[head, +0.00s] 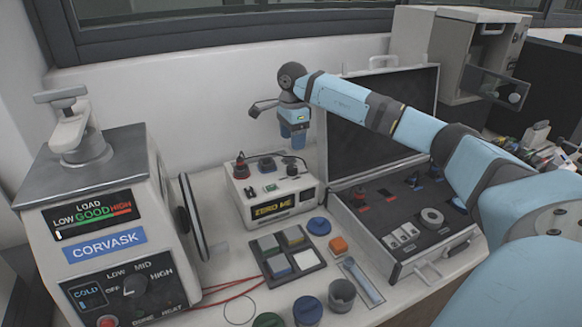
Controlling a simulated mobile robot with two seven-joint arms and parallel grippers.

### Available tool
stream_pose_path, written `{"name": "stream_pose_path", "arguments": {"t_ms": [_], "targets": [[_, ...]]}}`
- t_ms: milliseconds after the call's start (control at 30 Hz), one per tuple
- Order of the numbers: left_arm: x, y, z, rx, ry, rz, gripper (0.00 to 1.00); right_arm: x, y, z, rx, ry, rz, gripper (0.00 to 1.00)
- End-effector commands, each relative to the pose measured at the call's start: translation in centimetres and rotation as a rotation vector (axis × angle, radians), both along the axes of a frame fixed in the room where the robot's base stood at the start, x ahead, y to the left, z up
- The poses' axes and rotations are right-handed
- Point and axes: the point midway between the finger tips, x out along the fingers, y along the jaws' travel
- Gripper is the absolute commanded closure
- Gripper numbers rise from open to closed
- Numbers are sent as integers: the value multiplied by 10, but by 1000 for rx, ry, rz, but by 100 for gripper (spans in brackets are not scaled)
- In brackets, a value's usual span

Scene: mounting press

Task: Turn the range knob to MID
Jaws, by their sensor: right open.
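The grey press marked CORVASK (60,215) stands at the left. My right gripper (294,146) hangs fingers-down over the white ZERO ME box, well to the right of the knob and higher. It is open, and no object shows in it. My left gripper is out of view.
The white ZERO ME box (270,208) and an open black case (455,258) stand on the bench. A tray of coloured squares (275,277), blue caps and a grey cup (342,296) lie in front. Red cables (225,298) run beside the press.

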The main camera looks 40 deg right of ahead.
Motion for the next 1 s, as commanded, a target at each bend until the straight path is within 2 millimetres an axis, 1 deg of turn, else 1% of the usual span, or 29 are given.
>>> {"name": "stream_pose_path", "arguments": {"t_ms": [33, 200, 300, 400, 500, 600, 867, 900, 967, 1000], "targets": [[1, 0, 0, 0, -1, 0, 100, -1, 0, -13, 1, 5, 0, 38], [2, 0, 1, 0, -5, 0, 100, -1, 0, -49, 0, 4, -1, 38], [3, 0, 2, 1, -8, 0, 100, -1, 0, -67, 1, 4, 0, 38], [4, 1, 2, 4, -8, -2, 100, 0, 1, -81, 2, 3, 1, 38], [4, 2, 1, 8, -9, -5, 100, 0, 0, -90, 1, 1, 1, 38], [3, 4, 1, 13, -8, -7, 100, 0, 0, -95, 1, 1, 1, 38], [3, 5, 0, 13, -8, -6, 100, 0, 0, -97, 1, 0, 1, 38], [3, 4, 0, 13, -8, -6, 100, 0, 0, -97, 1, 0, 1, 41], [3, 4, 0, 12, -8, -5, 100, 0, 0, -96, 1, 0, 1, 54], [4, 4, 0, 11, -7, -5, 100, 0, 0, -96, 1, 0, 1, 64]]}}
